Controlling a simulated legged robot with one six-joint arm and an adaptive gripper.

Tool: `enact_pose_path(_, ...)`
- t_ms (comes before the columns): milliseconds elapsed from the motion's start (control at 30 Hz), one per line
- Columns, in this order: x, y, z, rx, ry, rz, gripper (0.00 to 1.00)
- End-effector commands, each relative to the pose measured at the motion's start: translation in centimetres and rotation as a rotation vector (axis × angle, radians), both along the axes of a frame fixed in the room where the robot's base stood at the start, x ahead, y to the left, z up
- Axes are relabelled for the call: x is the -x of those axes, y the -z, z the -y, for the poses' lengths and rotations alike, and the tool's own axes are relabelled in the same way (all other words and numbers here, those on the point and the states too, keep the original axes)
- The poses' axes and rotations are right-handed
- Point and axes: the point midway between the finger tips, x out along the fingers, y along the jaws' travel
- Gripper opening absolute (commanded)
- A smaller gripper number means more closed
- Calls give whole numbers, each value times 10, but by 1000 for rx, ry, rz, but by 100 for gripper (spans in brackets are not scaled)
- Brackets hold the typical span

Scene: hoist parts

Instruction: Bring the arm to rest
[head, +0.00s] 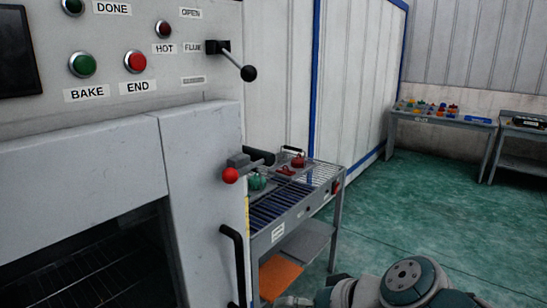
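My arm (408,284) shows at the bottom edge, right of centre, with grey and dark green joint housings. It reaches left, low in front of the roller table. A small light grey piece at its left end, by the lower frame edge, looks like part of my gripper (293,301). Its fingers are cut off or too small to make out, so I cannot tell whether it is open or holds anything. No part of my arm is seen touching the oven or the table.
A large oven (205,190) with an open bay, lever and black handle (236,265) fills the left. A roller table (338,200) beside it bears red and green hoist parts. Far benches (492,128) stand back right. The green floor (420,215) between is clear.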

Motion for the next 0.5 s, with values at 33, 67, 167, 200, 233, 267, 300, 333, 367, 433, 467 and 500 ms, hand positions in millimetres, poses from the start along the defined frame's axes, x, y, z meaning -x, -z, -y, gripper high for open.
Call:
enact_pose_path(33, 10, 10, 9, 75, 0, -5, 81)
enact_pose_path(67, 15, 15, 16, 121, 2, -9, 81)
enact_pose_path(167, 30, 33, 38, 275, 12, -19, 81)
enact_pose_path(200, 36, 39, 48, 337, 17, -21, 81)
enact_pose_path(233, 40, 43, 56, 381, 23, -22, 81)
enact_pose_path(267, 44, 46, 63, 427, 28, -20, 81)
enact_pose_path(300, 48, 50, 73, 486, 36, -19, 81)
enact_pose_path(333, 51, 53, 80, 524, 43, -16, 81)
enact_pose_path(367, 54, 55, 87, 562, 48, -15, 81)
enact_pose_path(433, 59, 58, 100, 634, 60, -9, 81)
enact_pose_path(467, 60, 59, 104, 658, 65, -7, 81)
enact_pose_path(500, 62, 59, 109, 684, 70, -4, 81)
